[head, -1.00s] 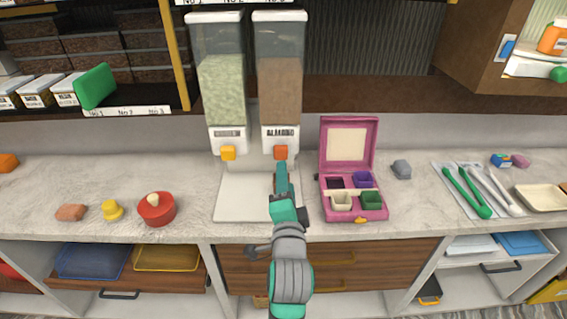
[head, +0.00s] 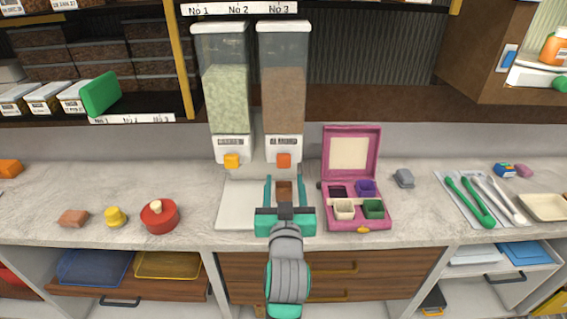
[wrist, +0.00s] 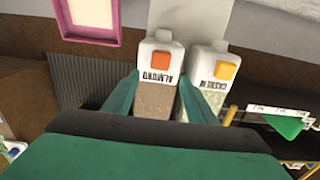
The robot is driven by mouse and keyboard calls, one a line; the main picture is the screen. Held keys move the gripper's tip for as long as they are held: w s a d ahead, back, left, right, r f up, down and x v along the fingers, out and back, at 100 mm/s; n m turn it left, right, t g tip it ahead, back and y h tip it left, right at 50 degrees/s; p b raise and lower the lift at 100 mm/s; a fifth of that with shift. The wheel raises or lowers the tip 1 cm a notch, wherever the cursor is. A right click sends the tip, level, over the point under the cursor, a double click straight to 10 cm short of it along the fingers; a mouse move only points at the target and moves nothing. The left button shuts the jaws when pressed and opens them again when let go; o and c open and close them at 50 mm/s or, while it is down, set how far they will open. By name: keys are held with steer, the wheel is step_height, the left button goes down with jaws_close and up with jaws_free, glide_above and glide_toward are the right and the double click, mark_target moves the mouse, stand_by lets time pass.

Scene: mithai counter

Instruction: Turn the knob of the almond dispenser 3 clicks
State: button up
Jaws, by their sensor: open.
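The almond dispenser (head: 283,100) has a clear hopper of brown contents and a white base with an orange-red square knob (head: 284,160). My gripper (head: 285,180) is open and empty, below and in front of that knob and apart from it in the head view. In the wrist view, which is upside down, the almond knob (wrist: 160,57) lies roughly between and beyond the two teal fingers (wrist: 158,80). The dispenser's label reads ALMOND there.
A second dispenser (head: 227,100) with pale green contents and a yellow-orange knob (head: 231,161) stands close on the left. A small brown item (head: 284,191) shows between my fingers. An open pink box (head: 326,165) stands close on the right. A red pot (head: 160,217) is farther left.

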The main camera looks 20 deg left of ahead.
mark_target(284, 161)
steer(key=x, duration=0.8)
steer(key=shift+w+d, duration=0.1)
steer(key=shift+w, duration=0.35)
steer(key=shift+w+a, duration=0.1)
steer(key=shift+a, duration=0.3)
steer(key=shift+d, duration=0.15)
steer(key=c, duration=1.1)
